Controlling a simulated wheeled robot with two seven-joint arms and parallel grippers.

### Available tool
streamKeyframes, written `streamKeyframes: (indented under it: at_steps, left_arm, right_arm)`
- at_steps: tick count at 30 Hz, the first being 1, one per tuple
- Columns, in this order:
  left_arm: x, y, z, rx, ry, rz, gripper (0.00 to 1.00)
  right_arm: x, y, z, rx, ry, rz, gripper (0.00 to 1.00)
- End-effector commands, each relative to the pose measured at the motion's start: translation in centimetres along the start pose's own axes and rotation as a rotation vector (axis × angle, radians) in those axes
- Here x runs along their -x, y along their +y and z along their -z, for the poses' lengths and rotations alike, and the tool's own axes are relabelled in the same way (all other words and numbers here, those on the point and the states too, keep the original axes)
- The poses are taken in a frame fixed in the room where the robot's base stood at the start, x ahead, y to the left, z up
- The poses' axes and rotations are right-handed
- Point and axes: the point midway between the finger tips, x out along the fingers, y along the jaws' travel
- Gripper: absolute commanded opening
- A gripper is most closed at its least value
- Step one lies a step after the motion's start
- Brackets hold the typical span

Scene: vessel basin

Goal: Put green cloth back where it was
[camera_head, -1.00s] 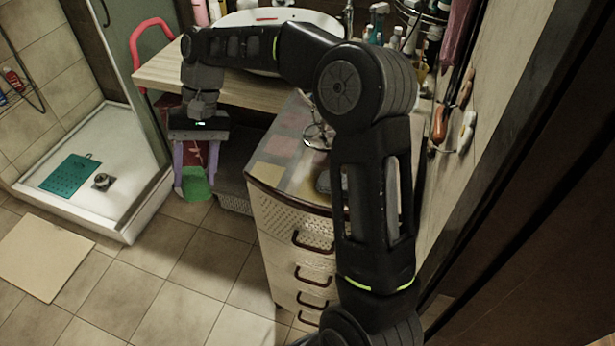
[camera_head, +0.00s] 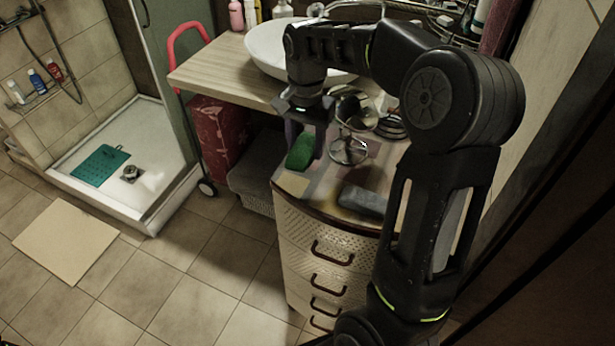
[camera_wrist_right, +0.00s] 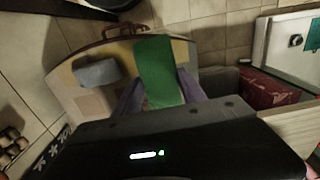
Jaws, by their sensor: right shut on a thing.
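The green cloth (camera_head: 299,153) is in my right gripper (camera_head: 306,142), held over the near left part of the drawer cabinet's top (camera_head: 292,186). In the right wrist view the green cloth (camera_wrist_right: 160,72) hangs between the two purple fingers of the right gripper (camera_wrist_right: 160,92), which are shut on it. Whether its lower end touches the cabinet top, I cannot tell. My left gripper is not in view.
A folded grey cloth (camera_head: 362,201) lies on the cabinet top, also seen in the wrist view (camera_wrist_right: 97,72). A white basin (camera_head: 268,50) sits on the wooden counter (camera_head: 222,68). The floor at left is mostly clear.

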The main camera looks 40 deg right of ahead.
Motion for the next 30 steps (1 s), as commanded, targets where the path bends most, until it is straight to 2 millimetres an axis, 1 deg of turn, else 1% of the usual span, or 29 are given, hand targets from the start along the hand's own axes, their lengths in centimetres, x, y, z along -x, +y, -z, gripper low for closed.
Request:
streamKeyframes:
  at_steps: [3,11,14,17,18,21,24,30]
  left_arm:
    - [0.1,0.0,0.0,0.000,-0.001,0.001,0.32]
    - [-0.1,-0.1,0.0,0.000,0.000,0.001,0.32]
    - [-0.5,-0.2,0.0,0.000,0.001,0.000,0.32]
    - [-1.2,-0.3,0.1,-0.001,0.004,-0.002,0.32]
    - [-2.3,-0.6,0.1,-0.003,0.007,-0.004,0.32]
    - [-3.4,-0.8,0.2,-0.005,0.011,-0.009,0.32]
    - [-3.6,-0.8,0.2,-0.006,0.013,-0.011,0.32]
    - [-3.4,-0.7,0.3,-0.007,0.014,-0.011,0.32]
  right_arm:
    - [0.1,0.6,0.5,-0.026,0.011,-0.013,0.16]
    - [-0.2,0.5,0.4,-0.024,0.010,-0.012,0.16]
    - [-1.3,0.5,0.4,-0.023,0.009,-0.012,0.16]
    - [-3.2,0.6,0.4,-0.023,0.007,-0.013,0.16]
    - [-4.3,0.6,0.4,-0.023,0.008,-0.012,0.16]
    - [-5.9,0.6,0.4,-0.023,0.008,-0.012,0.16]
    - [-6.4,0.5,0.4,-0.022,0.009,-0.011,0.16]
    - [-6.2,0.5,0.4,-0.022,0.009,-0.011,0.16]
